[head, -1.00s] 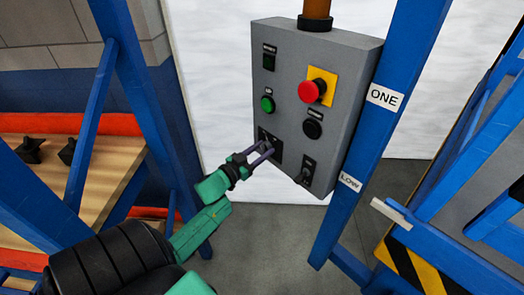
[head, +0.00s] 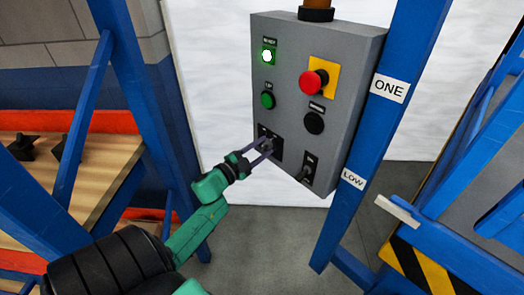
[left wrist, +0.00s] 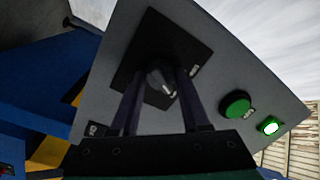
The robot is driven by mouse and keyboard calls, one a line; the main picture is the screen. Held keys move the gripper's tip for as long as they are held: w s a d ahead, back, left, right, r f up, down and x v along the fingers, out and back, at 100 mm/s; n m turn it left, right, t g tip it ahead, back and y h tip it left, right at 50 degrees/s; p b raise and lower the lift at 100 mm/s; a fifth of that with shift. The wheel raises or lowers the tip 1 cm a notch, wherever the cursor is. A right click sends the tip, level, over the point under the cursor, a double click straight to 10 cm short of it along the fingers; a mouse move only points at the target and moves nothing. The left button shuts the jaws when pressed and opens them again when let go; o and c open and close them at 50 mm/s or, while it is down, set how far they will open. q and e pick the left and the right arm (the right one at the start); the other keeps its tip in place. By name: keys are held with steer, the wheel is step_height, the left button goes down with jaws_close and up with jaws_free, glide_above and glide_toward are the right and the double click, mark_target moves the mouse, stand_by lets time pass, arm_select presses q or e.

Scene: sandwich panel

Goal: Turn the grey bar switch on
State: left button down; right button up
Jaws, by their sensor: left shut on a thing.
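The grey bar switch (head: 267,145) is a turning knob on a black plate at the lower left of the grey control panel (head: 290,105). It also shows in the left wrist view (left wrist: 160,77), with a pale mark on it. My left gripper (head: 263,148) has come from the left and is shut on this switch, one finger on each side; the fingers hide part of it. The indicator lamp (head: 267,56) at the panel's upper left glows bright green. My right gripper is not in view.
A red mushroom button (head: 312,82) on a yellow plate, a green button (head: 267,100), a black button (head: 314,123) and another small switch (head: 306,171) sit on the panel. A blue post (head: 385,105) stands close on the right. A wooden shelf (head: 85,190) is at left.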

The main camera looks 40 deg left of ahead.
arm_select(q)
steer(key=shift+f+m, duration=0.1)
steer(key=shift+m, duration=0.5)
steer(key=shift+c, duration=1.9)
jaws_free()
steer(key=s+a+b, duration=0.1)
steer(key=s+b, duration=0.1)
steer(key=s, duration=1.2)
steer(key=shift+s+a+f, duration=0.25)
steer(key=shift+f, duration=0.2)
